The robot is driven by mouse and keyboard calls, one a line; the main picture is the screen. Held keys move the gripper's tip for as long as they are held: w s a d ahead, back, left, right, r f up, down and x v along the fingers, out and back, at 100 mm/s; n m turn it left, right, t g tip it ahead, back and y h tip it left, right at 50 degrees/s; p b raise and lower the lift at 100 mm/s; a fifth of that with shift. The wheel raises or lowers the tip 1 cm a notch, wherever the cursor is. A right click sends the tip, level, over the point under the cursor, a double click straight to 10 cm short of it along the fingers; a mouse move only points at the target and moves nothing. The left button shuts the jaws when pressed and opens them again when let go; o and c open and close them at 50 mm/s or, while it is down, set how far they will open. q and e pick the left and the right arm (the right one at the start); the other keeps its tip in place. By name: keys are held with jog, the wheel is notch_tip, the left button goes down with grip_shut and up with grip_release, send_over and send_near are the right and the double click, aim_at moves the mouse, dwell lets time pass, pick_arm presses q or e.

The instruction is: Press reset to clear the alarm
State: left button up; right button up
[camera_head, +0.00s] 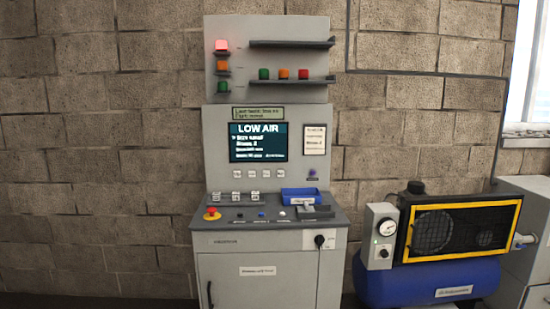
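A grey control cabinet (217,150) stands against the wall. Its dark screen (258,142) reads LOW AIR above smaller, blurred lines. A red lamp (221,45) glows at the top of the light stack; the amber lamp (222,66) and green lamp (222,86) below look unlit. The sloped console has a red emergency-stop knob (211,214) on a yellow base, a small blue button (262,215) and a white button (282,214). A blue-purple round control (312,174) sits right of the screen. Button labels are too small to read, so I cannot tell which is reset. Neither gripper shows.
A blue tray (300,193) sits on the console's right side. Shelves (291,82) above hold green, orange and red caps. To the right stands a compressor with a blue tank (430,283), yellow-framed guard and gauge box (381,236). The wall area left of the cabinet is clear.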

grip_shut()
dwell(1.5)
